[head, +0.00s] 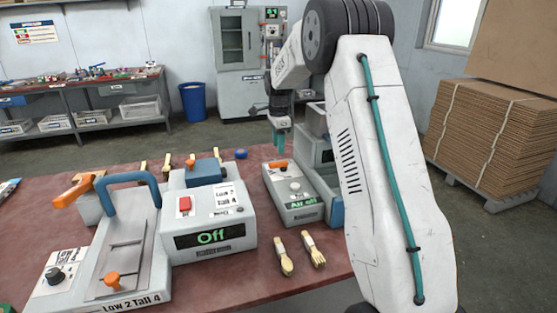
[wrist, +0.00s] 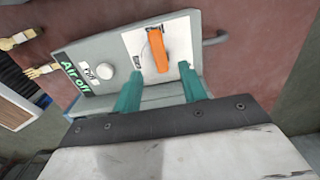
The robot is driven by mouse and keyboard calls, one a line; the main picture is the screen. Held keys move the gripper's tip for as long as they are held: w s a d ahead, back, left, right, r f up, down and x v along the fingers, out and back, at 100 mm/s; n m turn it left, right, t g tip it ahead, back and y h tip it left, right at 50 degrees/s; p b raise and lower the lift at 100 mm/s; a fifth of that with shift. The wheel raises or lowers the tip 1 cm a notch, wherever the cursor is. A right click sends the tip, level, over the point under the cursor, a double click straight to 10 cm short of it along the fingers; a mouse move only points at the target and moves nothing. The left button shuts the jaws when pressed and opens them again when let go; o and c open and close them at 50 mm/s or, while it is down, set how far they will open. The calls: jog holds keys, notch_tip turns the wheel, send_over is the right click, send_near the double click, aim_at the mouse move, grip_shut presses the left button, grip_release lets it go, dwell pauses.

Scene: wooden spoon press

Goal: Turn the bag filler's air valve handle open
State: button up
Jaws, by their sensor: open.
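The bag filler's air valve handle (wrist: 158,50) is an orange lever on a white plate on top of the grey valve box (wrist: 112,45). In the head view the orange handle (head: 277,163) shows at the back of the box (head: 292,212), whose green display reads "Air off". A round pale knob (wrist: 105,71) sits beside the plate. My gripper (wrist: 160,90) has two teal fingers, open and empty, pointing toward the handle, with the handle between their lines but beyond the tips. In the head view the gripper (head: 281,138) hangs above the back of the box.
Wooden spoons (head: 284,257) lie at the front edge. Part of the filler (head: 325,160) stands right of the valve box.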

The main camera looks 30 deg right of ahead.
aim_at(278, 162)
notch_tip(278, 162, down, 7)
jog(key=shift+r, duration=0.2)
grip_shut()
